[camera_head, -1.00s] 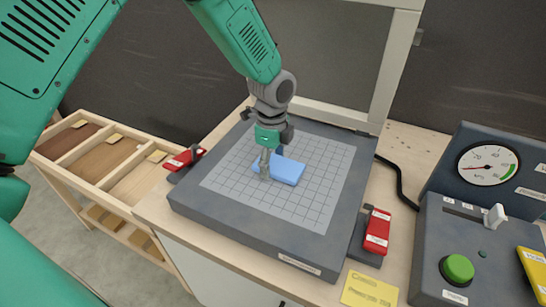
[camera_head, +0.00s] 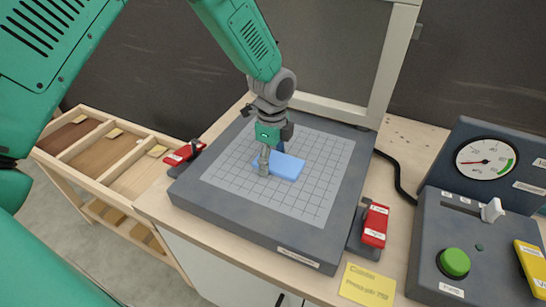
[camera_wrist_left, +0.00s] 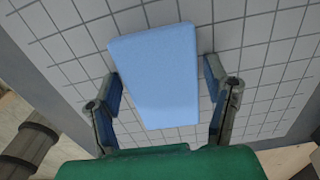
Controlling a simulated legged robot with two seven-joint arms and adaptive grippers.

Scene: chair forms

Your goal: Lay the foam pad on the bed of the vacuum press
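The light blue foam pad (camera_head: 283,167) lies flat on the gridded bed of the vacuum press (camera_head: 325,190), near the middle of the grid. My left gripper (camera_head: 272,158) points down over the pad, one finger at each side of it. In the left wrist view the pad (camera_wrist_left: 160,78) sits between the two spread fingers of the left gripper (camera_wrist_left: 162,75). A narrow gap shows at the right finger; the left finger is very close to the pad's edge. The press frame (camera_head: 392,65) stands raised behind the bed. My right gripper is out of view.
Red latches stand at the bed's left (camera_head: 184,153) and right (camera_head: 375,226) sides. A control box with a green button (camera_head: 454,262) and gauge (camera_head: 486,160) is at the right. A yellow note (camera_head: 368,285) lies in front. A wooden compartment tray (camera_head: 90,150) is at the left.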

